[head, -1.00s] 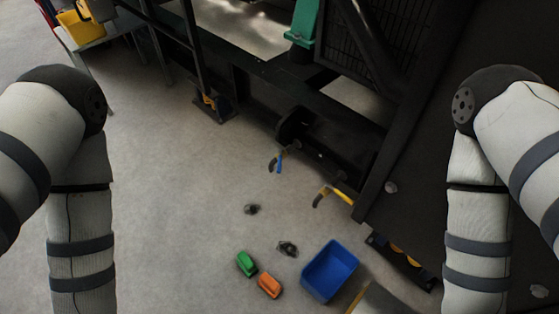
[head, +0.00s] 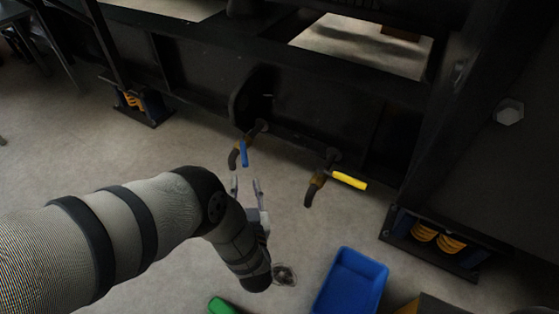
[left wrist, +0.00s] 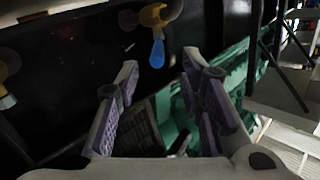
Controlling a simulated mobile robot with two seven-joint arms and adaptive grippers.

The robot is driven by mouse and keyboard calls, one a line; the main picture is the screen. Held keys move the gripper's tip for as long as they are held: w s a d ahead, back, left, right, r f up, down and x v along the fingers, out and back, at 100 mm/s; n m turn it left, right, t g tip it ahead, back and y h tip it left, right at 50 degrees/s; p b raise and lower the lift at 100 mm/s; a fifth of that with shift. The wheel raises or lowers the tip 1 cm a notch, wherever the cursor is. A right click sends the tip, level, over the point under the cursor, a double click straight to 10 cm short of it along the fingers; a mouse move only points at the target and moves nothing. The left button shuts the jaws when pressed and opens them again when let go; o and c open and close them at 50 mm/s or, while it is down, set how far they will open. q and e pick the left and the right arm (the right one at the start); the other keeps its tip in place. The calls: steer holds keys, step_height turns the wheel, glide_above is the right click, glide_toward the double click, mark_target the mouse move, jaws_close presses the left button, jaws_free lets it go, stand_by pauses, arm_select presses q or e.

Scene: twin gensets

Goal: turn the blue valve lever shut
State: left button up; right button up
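The blue valve lever (head: 244,153) sits on a brass valve with a dark curved spout, low on the black genset frame, and hangs downward. In the left wrist view the blue lever (left wrist: 157,52) shows beyond the fingertips, near the top middle. My left gripper (head: 246,182) is open and empty, just below the lever and apart from it. Its two fingers also show spread in the left wrist view (left wrist: 158,75). My right gripper is not in the head view.
A second valve with a yellow lever (head: 348,181) is to the right. A blue bin (head: 351,283) stands on the floor, with a green object (head: 222,306) left of it. Orange spring mounts (head: 436,239) support the frame at right. Floor below the valves is mostly clear.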

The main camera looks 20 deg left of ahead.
mark_target(243, 147)
arm_select(q)
steer(key=b+x, duration=0.1)
steer(key=x, duration=0.3)
steer(key=b+x, duration=0.1)
steer(key=x, duration=0.3)
steer(key=r+b+x, duration=0.1)
steer(key=x, duration=0.3)
steer(key=shift+w+d+b, duration=0.2)
steer(key=shift+b, duration=0.2)
steer(key=shift+w+a, duration=0.2)
steer(key=shift+w, duration=0.1)
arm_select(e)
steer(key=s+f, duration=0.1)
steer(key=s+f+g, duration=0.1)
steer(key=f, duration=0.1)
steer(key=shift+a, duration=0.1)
arm_select(q)
steer(key=shift+r, duration=0.1)
jaws_close()
